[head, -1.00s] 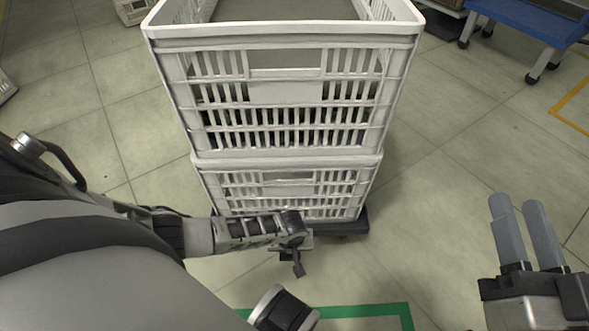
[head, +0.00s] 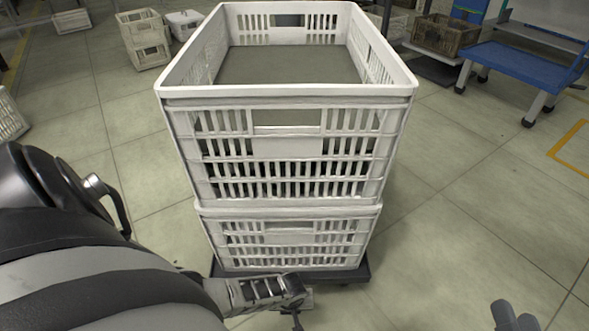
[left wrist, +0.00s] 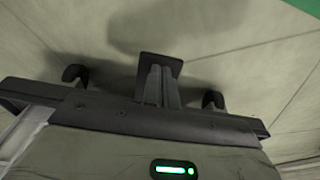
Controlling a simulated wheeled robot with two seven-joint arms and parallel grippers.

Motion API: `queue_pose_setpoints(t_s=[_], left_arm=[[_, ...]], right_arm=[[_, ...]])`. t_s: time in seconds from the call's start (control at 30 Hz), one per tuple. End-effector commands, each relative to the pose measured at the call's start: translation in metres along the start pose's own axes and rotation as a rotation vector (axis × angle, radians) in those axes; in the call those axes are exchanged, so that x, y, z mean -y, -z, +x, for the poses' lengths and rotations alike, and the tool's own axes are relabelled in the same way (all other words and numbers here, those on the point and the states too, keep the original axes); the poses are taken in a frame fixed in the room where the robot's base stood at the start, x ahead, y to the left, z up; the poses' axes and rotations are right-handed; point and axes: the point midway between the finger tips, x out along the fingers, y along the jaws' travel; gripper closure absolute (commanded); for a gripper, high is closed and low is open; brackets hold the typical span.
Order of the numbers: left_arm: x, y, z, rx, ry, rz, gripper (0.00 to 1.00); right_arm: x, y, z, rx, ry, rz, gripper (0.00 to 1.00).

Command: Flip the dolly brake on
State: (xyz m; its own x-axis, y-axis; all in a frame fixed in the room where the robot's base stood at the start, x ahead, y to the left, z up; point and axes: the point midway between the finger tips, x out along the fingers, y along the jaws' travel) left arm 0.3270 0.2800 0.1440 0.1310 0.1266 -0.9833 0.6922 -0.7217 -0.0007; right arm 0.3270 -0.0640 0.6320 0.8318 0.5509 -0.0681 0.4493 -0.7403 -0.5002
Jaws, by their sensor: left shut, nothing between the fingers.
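The dark dolly (head: 358,273) stands under two stacked white crates. In the left wrist view a dark square pad on a stem, which looks like the brake pedal (left wrist: 169,60), sticks out from the dolly's edge. My left gripper (left wrist: 160,75) is shut and empty, its fingers right at this pad; I cannot tell whether they touch it. Its body hides part of the dolly edge. In the head view the left wrist is low at the dolly's front, its fingers mostly cut off. The pedal's on or off position cannot be told. My right gripper (head: 515,317) is open and empty at the bottom right.
The upper crate (head: 285,180) is open on top and sits on the lower crate (head: 290,242). A blue cart (head: 515,68) stands at the back right, a brown crate (head: 445,35) behind, other crates (head: 145,40) at the back left. Floor right of the dolly is clear.

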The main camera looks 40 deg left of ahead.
Motion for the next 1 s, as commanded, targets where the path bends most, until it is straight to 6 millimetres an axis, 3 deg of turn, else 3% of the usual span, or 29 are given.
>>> queue_pose_setpoints(t_s=[0.73,0.93,1.0], left_arm=[[-0.002,-0.002,0.005,-0.001,-0.001,0.002,1.00],[-0.003,-0.001,-0.011,0.000,-0.002,0.002,1.00],[-0.003,0.000,-0.023,0.000,-0.002,0.002,1.00]], right_arm=[[0.000,0.007,0.002,-0.030,0.007,-0.031,0.64],[0.005,0.018,0.002,-0.019,-0.008,-0.064,0.64],[-0.002,0.003,-0.002,0.051,-0.048,-0.087,0.64]])
